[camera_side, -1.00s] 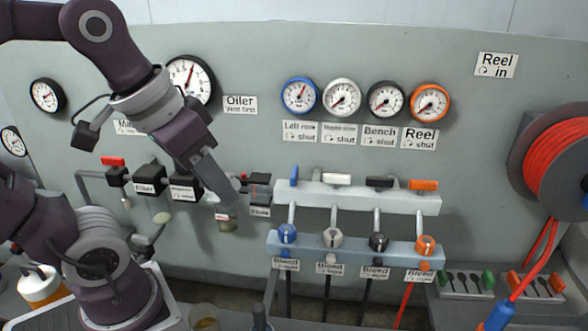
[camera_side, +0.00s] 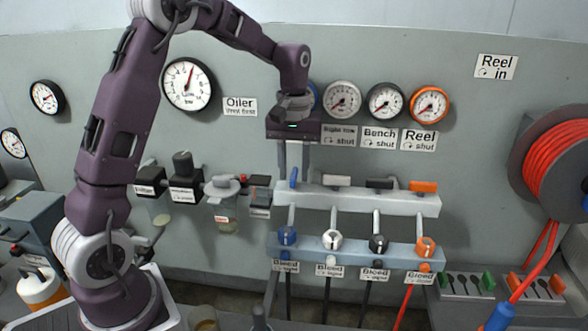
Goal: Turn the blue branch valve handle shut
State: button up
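The blue branch valve handle (camera_side: 294,177) stands upright at the left end of the pale upper manifold (camera_side: 357,201). My gripper (camera_side: 294,175) points down over it. Its two fingers are apart, one on each side of the handle in the picture, with a gap between them. I cannot tell whether either finger touches the handle. My gripper and wrist hide the label above this handle and most of the blue-rimmed gauge (camera_side: 312,97).
The white (camera_side: 337,181), black (camera_side: 379,183) and orange (camera_side: 424,186) handles lie crosswise to the right. Below is a blue-grey bleed manifold (camera_side: 355,250) with several knobs. The oiler (camera_side: 222,187) and black filter units stand left. A red hose reel (camera_side: 555,155) is far right.

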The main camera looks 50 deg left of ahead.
jog(key=shift+f, duration=0.1)
jog(key=shift+c, duration=0.4)
grip_shut()
jog(key=m, duration=0.4)
jog(key=shift+m, duration=0.4)
jog(key=m, duration=0.4)
jog(key=shift+m, duration=0.3)
jog(key=m, duration=0.4)
jog(key=shift+m, duration=2.2)
